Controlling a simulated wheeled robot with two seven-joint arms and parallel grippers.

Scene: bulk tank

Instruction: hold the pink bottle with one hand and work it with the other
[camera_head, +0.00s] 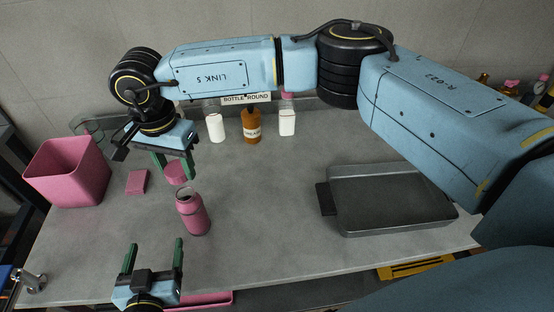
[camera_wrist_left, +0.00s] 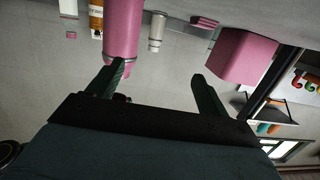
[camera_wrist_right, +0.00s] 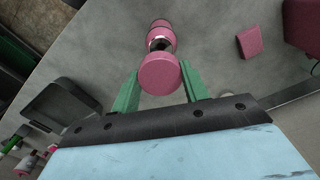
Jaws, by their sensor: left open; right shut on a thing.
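The pink bottle (camera_head: 193,215) stands upright on the grey worktop, and its dark mouth is uncovered. It also shows in the left wrist view (camera_wrist_left: 122,30) and the right wrist view (camera_wrist_right: 161,30). My right gripper (camera_head: 174,165) is shut on a round pink cap (camera_head: 176,173), held apart from the bottle, behind its mouth in the head view. In the right wrist view the cap (camera_wrist_right: 160,75) sits between the green fingers. My left gripper (camera_head: 152,256) is open and empty, in front of and left of the bottle, not touching it.
A pink bin (camera_head: 67,172) and a flat pink block (camera_head: 137,182) are at the left. White bottles (camera_head: 215,127) and an amber bottle (camera_head: 251,126) stand at the back. A grey tray (camera_head: 390,225) is at the right. The worktop between bottle and tray is clear.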

